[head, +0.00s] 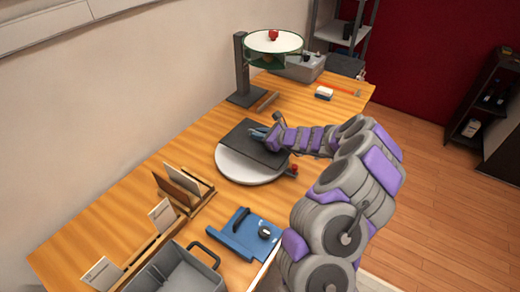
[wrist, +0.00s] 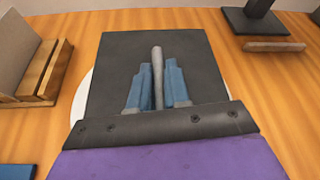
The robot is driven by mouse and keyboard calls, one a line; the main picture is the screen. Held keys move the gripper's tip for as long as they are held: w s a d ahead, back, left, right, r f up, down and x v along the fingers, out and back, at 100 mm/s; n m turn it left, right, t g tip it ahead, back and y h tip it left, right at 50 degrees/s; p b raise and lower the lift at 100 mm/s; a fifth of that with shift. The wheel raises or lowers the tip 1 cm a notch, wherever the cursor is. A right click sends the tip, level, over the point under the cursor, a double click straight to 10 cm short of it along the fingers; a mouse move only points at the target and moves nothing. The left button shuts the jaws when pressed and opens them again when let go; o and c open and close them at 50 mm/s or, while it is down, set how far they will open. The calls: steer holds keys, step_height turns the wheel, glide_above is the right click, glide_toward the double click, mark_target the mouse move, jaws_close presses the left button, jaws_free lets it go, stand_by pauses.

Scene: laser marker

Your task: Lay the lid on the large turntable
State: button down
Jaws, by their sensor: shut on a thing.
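The lid is a flat dark grey square plate (head: 247,138) with a light grey bar handle in its middle. It also shows in the wrist view (wrist: 115,70). My gripper (wrist: 158,82) is shut on the lid's handle, with one blue finger on each side of it. The large turntable is a white round disc (head: 232,171). The lid covers most of it, and the disc's edge shows at the near left and on the right. I cannot tell whether the lid touches the disc or is a little above it.
A blue plate with a knob (head: 250,234) and a grey bin (head: 180,272) lie at the table's near end. Wooden holders with cards (head: 185,190) stand at left. A dark stand with a round white-topped, green-rimmed piece (head: 272,42) rises behind. Bare wood lies between them.

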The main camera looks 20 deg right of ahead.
mark_target(258, 146)
steer(key=shift+f, duration=0.85)
steer(key=shift+a+f, duration=0.3)
steer(key=shift+f, duration=0.15)
steer(key=f, duration=0.1)
steer(key=f+b, duration=0.1)
steer(key=f, duration=0.1)
steer(key=shift+a, duration=0.25)
steer(key=shift+f+b, duration=0.15)
steer(key=shift+b, duration=0.15)
steer(key=shift+d, duration=0.35)
steer(key=c, duration=1.4)
jaws_free()
steer(key=shift+c, duration=0.2)
steer(key=o, duration=0.3)
steer(key=shift+a, duration=0.25)
steer(key=shift+o, duration=0.2)
